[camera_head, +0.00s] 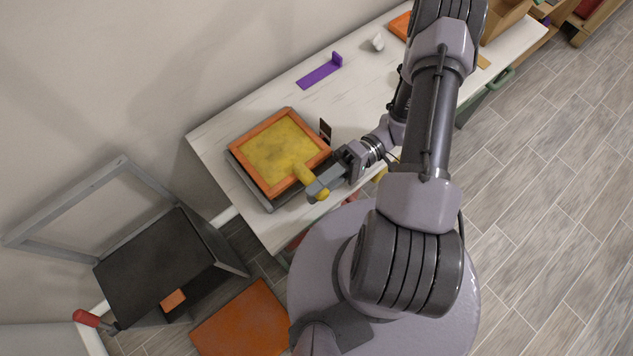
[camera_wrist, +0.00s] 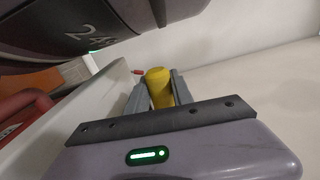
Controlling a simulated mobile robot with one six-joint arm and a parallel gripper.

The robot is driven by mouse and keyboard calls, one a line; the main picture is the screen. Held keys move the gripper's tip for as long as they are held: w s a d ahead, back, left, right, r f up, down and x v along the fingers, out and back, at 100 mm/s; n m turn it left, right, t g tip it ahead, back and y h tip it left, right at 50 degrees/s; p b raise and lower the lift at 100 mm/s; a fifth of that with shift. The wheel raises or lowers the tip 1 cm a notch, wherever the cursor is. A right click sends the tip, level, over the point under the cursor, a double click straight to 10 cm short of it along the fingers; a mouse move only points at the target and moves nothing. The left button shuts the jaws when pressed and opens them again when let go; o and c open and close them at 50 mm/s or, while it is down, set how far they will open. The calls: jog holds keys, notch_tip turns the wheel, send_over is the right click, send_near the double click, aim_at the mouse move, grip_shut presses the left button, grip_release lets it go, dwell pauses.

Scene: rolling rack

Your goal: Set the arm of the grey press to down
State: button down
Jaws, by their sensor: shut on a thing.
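On the white table, an orange frame with a yellow panel (camera_head: 275,155) lies nearly flat over a grey base (camera_head: 240,172). A yellow handle (camera_head: 304,174) sticks out from its near right side. My gripper (camera_head: 318,189) is shut on this handle; in the wrist view the yellow handle (camera_wrist: 160,88) stands between the two grey fingers. At lower left stands a black-bedded unit with a raised grey frame (camera_head: 35,232) and a red-ended lever (camera_head: 87,318). I cannot tell for certain which of the two is the grey press.
A purple piece (camera_head: 320,73) and a small white object (camera_head: 377,42) lie farther back on the table (camera_head: 215,140). A small dark upright piece (camera_head: 325,129) is beside the orange frame. An orange panel (camera_head: 240,322) is low at the front. The tiled floor at right is clear.

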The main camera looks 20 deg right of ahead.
jog(key=shift+f, duration=0.15)
jog(key=shift+w, duration=0.1)
jog(key=c, duration=1.1)
grip_release()
jog(key=p+v, duration=0.3)
jog(key=v, duration=1.4)
jog(key=shift+d, duration=0.3)
